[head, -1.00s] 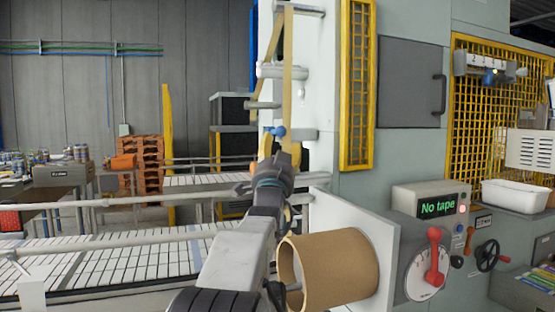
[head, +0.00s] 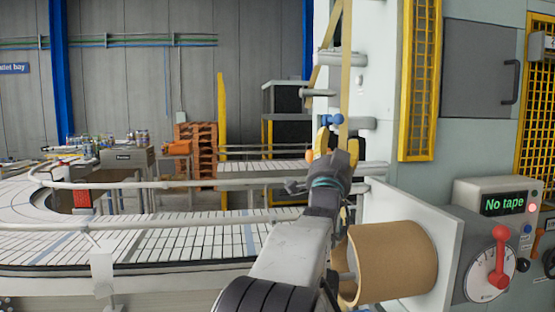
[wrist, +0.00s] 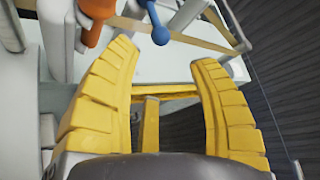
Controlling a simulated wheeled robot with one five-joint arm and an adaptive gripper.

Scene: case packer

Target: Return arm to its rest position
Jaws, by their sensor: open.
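My gripper (wrist: 165,85) has yellow segmented fingers. In the wrist view they stand wide apart with nothing held between them. In the head view my gripper (head: 326,145) is raised in front of the tape path of the grey machine. A blue-ended lever (wrist: 160,34) and an orange-ended lever (wrist: 96,22) lie just beyond the fingertips in the wrist view. The fingers appear apart from both. The tan tape strip (head: 346,70) runs down the machine behind my gripper.
A large brown tape roll (head: 395,262) sits beside my arm at lower right. A panel reading "No tape" (head: 504,204) and a red-handled dial (head: 492,272) are further right. A roller conveyor (head: 190,243) with rails spans the left. Orange crates (head: 197,145) stand behind.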

